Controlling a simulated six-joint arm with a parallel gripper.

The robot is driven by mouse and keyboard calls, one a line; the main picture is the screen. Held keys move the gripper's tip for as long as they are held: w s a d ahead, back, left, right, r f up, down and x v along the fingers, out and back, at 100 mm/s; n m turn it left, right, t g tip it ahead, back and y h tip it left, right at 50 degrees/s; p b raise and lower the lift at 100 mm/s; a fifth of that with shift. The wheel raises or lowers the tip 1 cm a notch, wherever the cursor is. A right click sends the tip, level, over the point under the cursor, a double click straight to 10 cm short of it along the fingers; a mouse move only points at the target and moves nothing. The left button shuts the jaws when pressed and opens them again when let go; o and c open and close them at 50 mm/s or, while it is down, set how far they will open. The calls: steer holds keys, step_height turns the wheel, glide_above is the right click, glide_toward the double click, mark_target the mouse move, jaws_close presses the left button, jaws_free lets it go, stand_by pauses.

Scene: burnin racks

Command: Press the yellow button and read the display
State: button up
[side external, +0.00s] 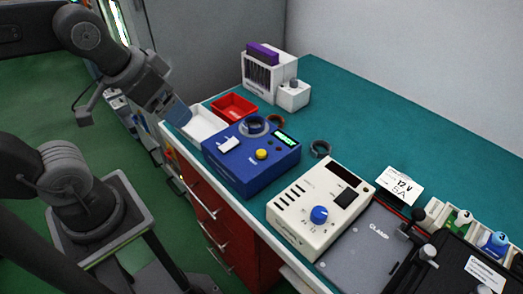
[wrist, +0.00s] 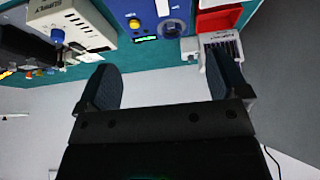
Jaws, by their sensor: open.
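The blue box (side external: 240,180) stands near the table's left edge in the side view. Its yellow button (side external: 261,154) is on the top face, with a lit green display (side external: 286,138) behind it; the text is too small to read surely. In the wrist view, the yellow button (wrist: 135,23) and display (wrist: 146,38) appear upside down at the top, beyond the fingers. My gripper (side external: 179,115) is open and empty, above the white tray at the table edge, left of the blue box and apart from the button. Both fingers of my gripper (wrist: 164,85) show in the wrist view.
A red bin (side external: 234,107) and white tray (side external: 203,124) sit behind the blue box, near a white rack (side external: 262,75). A cream power supply (side external: 320,205) with a blue knob stands in front. Dark rings lie nearby. The teal table's back is mostly clear.

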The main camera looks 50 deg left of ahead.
jaws_close()
stand_by(0.7)
stand_by(0.8)
